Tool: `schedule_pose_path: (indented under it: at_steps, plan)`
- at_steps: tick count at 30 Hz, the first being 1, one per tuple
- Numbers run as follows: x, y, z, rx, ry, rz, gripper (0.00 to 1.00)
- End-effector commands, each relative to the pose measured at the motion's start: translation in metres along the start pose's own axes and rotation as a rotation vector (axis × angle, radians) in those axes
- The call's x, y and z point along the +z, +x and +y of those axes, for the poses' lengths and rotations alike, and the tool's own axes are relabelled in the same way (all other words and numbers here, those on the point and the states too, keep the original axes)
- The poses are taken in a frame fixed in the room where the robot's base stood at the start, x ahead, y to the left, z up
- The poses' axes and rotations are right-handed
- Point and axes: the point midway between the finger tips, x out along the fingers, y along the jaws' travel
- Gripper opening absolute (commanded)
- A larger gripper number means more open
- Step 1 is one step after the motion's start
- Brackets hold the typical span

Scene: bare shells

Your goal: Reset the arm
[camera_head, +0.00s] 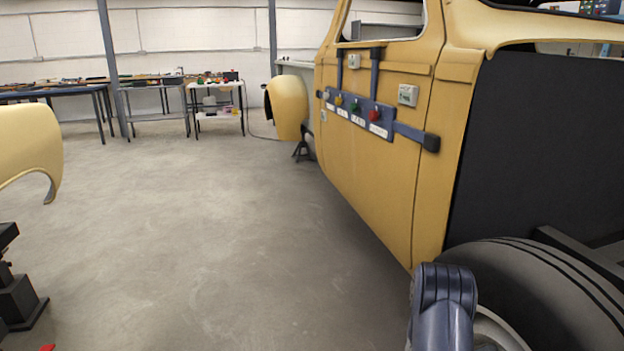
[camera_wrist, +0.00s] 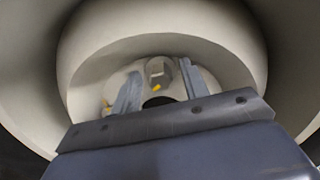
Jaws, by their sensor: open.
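My arm (camera_head: 442,305) shows at the bottom right of the head view, beside the truck's wheel; the gripper itself is hidden there. In the wrist view my gripper (camera_wrist: 159,70) has its two grey fingers apart, with nothing held between them. The fingers point into a pale round wheel rim (camera_wrist: 105,50). A small grey nut-like piece (camera_wrist: 158,68) with a yellow mark shows between and beyond the fingertips. I cannot tell whether the fingers touch the wheel.
The yellow truck body (camera_head: 385,160) and its dark tyre (camera_head: 530,290) stand close on the right. A button panel (camera_head: 360,113) hangs on the door. A black stand (camera_head: 15,290) is at lower left. The concrete floor (camera_head: 200,240) is clear between.

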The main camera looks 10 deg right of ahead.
Motion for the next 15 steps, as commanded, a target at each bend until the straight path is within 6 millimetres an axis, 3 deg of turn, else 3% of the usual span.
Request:
schedule_pose_path:
  at_steps: [15]
  plan:
    - [-0.0019, 0.0001, 0.0013, -0.001, 0.46, 0.0, 0.43]
